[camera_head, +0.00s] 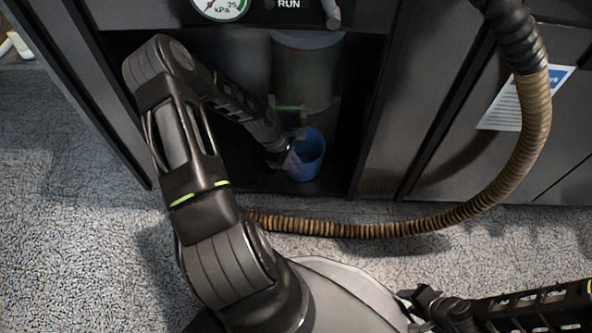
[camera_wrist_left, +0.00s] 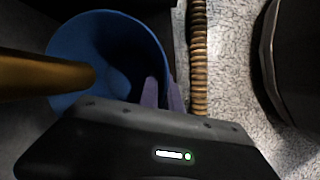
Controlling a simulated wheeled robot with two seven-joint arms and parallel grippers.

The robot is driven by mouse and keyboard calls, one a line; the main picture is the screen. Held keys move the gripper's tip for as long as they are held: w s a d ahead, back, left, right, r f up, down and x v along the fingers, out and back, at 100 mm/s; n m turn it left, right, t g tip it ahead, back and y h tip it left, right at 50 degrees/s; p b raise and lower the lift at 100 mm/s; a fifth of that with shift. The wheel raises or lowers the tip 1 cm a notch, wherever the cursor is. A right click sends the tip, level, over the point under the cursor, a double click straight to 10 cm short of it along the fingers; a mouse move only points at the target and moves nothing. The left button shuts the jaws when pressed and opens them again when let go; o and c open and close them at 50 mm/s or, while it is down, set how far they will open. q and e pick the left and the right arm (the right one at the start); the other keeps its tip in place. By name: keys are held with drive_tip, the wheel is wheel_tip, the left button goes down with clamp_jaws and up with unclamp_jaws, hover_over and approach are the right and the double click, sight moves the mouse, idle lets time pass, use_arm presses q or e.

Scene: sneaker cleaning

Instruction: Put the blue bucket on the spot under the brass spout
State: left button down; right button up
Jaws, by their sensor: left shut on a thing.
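The blue bucket (camera_head: 314,146) stands upright inside the dark cabinet bay, below the grey cylinder. In the left wrist view the bucket (camera_wrist_left: 112,28) is open-topped and looks empty. My left gripper (camera_head: 291,163) is at the bucket's left side in the head view. In the left wrist view its purple fingers (camera_wrist_left: 163,94) are shut on the bucket's rim, one on each side of the wall. The brass spout (camera_wrist_left: 40,80) reaches over the bucket's mouth there; in the head view it is small and partly hidden. My right gripper (camera_head: 415,305) is at the lower right, its fingers unclear.
The grey cylinder (camera_head: 306,72) hangs above the bucket. Cabinet walls bound the bay on both sides. A ribbed brown hose (camera_head: 390,230) loops across the carpet before the opening. A pressure gauge (camera_head: 221,6) is above. Open carpet (camera_head: 70,210) lies at left.

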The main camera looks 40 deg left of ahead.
use_arm(q)
drive_tip(key=shift+f, duration=0.3)
drive_tip(key=c, duration=1.5)
unclamp_jaws()
drive_tip(key=shift+c, duration=0.2)
drive_tip(key=p+v, duration=0.3)
drive_tip(key=v, duration=0.4)
drive_tip(key=shift+r+p, duration=0.25)
drive_tip(key=shift+p, duration=0.05)
drive_tip(key=shift+s+a, duration=0.1)
